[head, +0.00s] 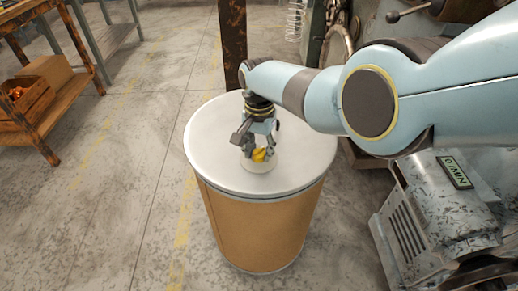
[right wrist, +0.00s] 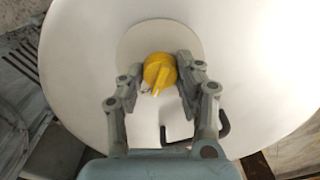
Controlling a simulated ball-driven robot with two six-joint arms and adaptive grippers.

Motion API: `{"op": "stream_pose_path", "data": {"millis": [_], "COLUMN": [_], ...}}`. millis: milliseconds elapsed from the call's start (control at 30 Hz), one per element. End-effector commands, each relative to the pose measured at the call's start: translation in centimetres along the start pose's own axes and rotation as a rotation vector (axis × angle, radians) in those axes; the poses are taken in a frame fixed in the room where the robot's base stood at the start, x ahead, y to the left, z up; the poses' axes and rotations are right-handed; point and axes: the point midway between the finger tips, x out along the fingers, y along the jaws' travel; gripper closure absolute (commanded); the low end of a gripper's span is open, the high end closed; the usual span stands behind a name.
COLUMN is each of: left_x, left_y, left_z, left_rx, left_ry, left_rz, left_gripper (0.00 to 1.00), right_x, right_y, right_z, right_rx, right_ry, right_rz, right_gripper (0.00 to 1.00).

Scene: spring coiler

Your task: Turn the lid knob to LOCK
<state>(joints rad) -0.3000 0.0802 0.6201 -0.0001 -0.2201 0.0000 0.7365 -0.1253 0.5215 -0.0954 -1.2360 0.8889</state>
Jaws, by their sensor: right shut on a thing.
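The yellow lid knob (head: 259,155) sits on a small pale round plate (head: 257,167) on the white lid (head: 212,140) of a brown drum (head: 262,222). My right gripper (head: 256,149) reaches down from above and is shut on the knob. In the right wrist view the knob (right wrist: 159,70) is between the fingers, with a white pointer mark toward the bottom of the picture. No LOCK lettering is readable, and the fingers partly hide the plate. My left gripper is not in view.
A rusty post (head: 233,42) stands just behind the drum. A worn machine (head: 440,205) with a dark label stands close at right. A wooden bench (head: 60,110) with a crate (head: 24,98) is at left. The floor left of the drum is clear.

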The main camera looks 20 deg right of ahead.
Motion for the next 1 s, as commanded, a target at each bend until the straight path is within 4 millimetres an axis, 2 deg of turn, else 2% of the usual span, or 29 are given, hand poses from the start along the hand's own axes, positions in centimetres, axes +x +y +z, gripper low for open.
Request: {"op": "stream_pose_path", "data": {"millis": [233, 267, 400, 767, 1000], "left_x": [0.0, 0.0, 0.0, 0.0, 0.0], "left_y": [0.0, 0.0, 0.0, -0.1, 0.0], "left_z": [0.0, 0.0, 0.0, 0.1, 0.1], "left_rx": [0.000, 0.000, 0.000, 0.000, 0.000], "left_ry": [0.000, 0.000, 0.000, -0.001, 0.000], "left_rz": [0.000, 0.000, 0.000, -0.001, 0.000], "left_gripper": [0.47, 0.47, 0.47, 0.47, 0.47], "right_x": [0.0, 0.0, 0.0, -0.2, -2.5], "right_y": [-0.1, -0.1, 0.0, -0.1, -0.1], "right_z": [0.0, 0.0, 0.0, 0.0, 0.0], "right_rx": [0.001, 0.000, 0.000, -0.001, -0.001], "right_ry": [0.000, 0.000, 0.000, 0.001, 0.002], "right_rz": [-0.002, -0.002, -0.001, -0.002, -0.003], "right_gripper": [0.97, 0.61, 0.43, 0.41, 0.41]}}
